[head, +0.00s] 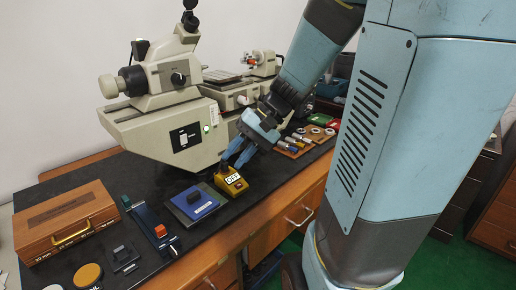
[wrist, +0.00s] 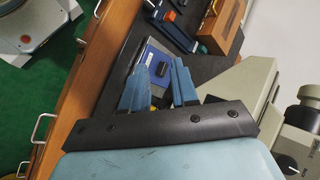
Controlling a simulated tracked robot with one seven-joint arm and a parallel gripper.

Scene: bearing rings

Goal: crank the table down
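The long bench table (head: 150,185) has a dark top and a wooden front with drawers. A cream measuring microscope (head: 165,125) stands on it, with a flat stage (head: 222,77) to the right of its head. I cannot make out a crank handle in either view.
A blue box (head: 194,202), a blue bar with an orange knob (head: 155,229) and a wooden case (head: 66,228) lie left of my gripper. Several small parts on trays (head: 300,142) lie to the right. Drawer handles (head: 299,215) stick out in front.

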